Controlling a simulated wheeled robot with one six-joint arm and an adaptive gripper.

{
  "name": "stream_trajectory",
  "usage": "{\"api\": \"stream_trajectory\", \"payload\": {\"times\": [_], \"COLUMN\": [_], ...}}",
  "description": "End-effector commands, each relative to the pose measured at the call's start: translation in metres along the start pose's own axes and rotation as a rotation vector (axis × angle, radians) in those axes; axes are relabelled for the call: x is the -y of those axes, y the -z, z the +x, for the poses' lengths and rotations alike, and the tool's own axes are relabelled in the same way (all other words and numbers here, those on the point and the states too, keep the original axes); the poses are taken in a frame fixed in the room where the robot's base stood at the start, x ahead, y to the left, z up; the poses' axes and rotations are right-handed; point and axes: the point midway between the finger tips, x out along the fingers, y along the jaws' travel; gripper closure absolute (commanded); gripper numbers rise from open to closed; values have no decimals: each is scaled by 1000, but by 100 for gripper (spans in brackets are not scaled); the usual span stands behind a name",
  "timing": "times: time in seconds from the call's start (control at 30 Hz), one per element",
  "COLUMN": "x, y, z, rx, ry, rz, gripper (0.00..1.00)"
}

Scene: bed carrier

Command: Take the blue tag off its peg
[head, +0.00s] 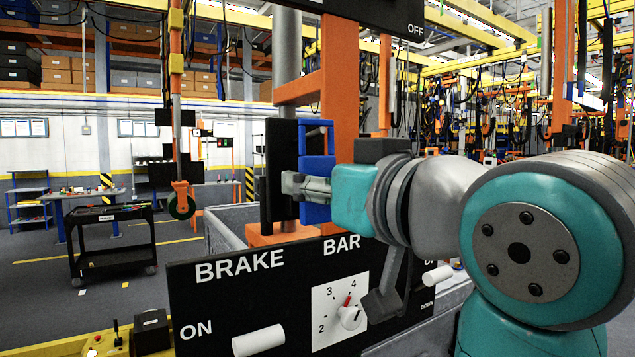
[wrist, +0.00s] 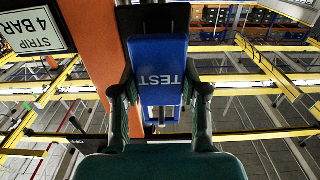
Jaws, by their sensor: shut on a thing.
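The blue tag (head: 316,168) stands upright beside a black upright plate (head: 280,165) in the head view. Its top part is an open frame. In the wrist view, upside down, the blue tag (wrist: 160,55) reads TEST, and its slotted end points down the picture. My gripper (head: 300,186) is shut on the tag; in the wrist view my gripper (wrist: 160,90) has one dark finger on each side of it. I cannot make out the peg clearly, nor tell whether the tag is still on it.
A black panel (head: 225,290) marked BRAKE and BAR lies below, with white knobs and a dial (head: 340,312). An orange post (head: 338,75) rises behind the tag. A sign (wrist: 35,30) reading STRIP 4 BAR shows in the wrist view. A black cart (head: 112,240) stands far left.

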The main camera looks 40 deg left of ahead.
Motion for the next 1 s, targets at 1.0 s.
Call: {"api": "stream_trajectory", "payload": {"times": [1.0], "x": [0], "y": [11], "z": [-41], "rx": [-1], "ry": [-1], "rz": [-1], "gripper": [100]}}
